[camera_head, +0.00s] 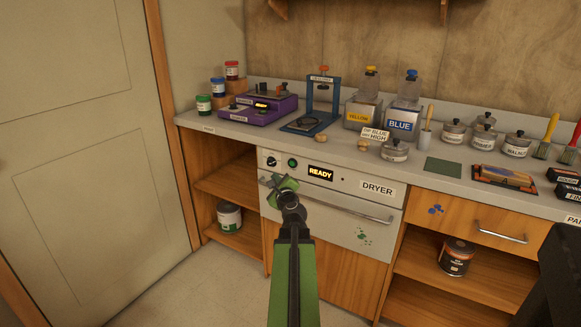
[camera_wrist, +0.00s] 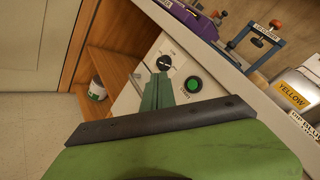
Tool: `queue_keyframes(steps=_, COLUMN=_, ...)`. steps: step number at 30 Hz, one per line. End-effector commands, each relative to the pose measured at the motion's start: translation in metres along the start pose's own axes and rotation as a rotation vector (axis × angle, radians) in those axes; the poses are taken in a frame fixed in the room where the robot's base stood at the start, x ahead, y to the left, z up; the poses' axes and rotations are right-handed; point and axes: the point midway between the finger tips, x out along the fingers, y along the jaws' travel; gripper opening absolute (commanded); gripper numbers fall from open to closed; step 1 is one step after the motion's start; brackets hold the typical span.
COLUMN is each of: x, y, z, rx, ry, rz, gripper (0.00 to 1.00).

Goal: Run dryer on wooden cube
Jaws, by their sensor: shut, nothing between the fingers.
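The white dryer (camera_head: 345,222) is built in under the counter, with a DRYER label and a lit READY display (camera_head: 320,172). Its front with the long handle looks shut. A dial (camera_head: 271,160) and a round green button (camera_head: 292,162) sit on its panel's left; the wrist view also shows the dial (camera_wrist: 163,62) and green button (camera_wrist: 194,84). My gripper (camera_head: 280,181) is shut and empty, in front of the panel just below these controls. In the wrist view its fingertips (camera_wrist: 158,80) overlap the dial's lower edge, left of the button; contact cannot be told. I see no wooden cube; the dryer's inside is hidden.
The counter holds a purple machine (camera_head: 258,110), a blue-framed press (camera_head: 322,100), yellow (camera_head: 360,113) and blue (camera_head: 402,122) bottles, and several lidded pots. Open shelves flank the dryer; a paint can (camera_head: 229,216) stands at left. The floor at left is clear.

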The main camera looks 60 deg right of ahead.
Motion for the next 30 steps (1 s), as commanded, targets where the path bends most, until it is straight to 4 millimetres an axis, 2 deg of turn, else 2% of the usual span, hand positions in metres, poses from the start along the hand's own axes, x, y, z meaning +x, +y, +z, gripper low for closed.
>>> queue_keyframes(steps=18, x=0.055, y=-0.039, z=-0.039, rx=0.000, ry=0.000, rz=0.000, gripper=0.00)
queue_keyframes(steps=30, x=0.059, y=-0.043, z=-0.044, rx=-0.001, ry=0.001, rz=0.000, gripper=0.00)
